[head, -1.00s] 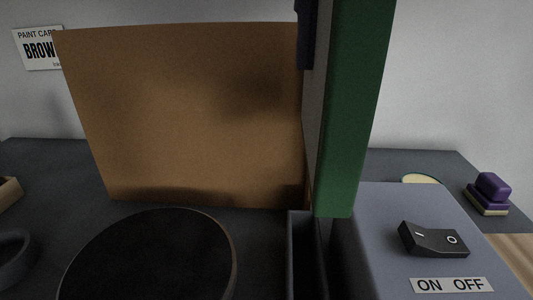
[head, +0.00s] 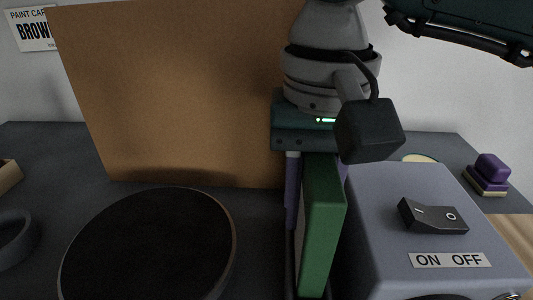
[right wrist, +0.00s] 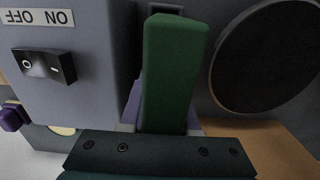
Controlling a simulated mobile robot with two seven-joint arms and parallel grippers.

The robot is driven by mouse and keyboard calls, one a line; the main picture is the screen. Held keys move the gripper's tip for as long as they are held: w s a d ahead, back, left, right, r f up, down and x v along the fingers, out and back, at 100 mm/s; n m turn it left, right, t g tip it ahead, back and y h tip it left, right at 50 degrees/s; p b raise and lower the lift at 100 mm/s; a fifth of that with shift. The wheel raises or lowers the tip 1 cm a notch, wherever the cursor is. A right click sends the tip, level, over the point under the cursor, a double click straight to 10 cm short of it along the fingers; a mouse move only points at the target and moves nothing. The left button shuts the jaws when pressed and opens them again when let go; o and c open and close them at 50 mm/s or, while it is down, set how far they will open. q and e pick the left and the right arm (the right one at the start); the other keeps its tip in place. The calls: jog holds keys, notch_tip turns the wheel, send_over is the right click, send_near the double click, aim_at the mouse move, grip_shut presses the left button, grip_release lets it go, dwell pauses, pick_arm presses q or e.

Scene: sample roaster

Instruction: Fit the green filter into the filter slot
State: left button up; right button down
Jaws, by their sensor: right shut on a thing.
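The green filter (head: 323,225) is a slim upright block, held from above by my right gripper (head: 318,195). The gripper's purple fingers are shut on either side of it. The filter also shows in the right wrist view (right wrist: 172,75), reaching away from the gripper. The filter slot (head: 291,268) is a narrow dark channel between the round black plate and the grey housing. The filter's lower end overlaps the slot in the head view. I cannot tell how far inside it is. My left gripper is not in view.
The grey housing (head: 390,265) with a black rocker switch (head: 432,216) stands close on the right. The round black plate (head: 150,245) is on the left. A brown panel (head: 180,100) stands behind. A purple block (head: 489,172) sits at the far right.

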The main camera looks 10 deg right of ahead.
jog(key=shift+f, duration=0.15)
jog(key=shift+f, duration=0.15)
jog(key=c, duration=1.1)
grip_release()
jog(key=o, duration=0.5)
jog(key=shift+c, duration=0.2)
notch_tip(320, 180, up, 12)
jog(key=shift+r+b, duration=0.2)
jog(key=shift+b, duration=0.1)
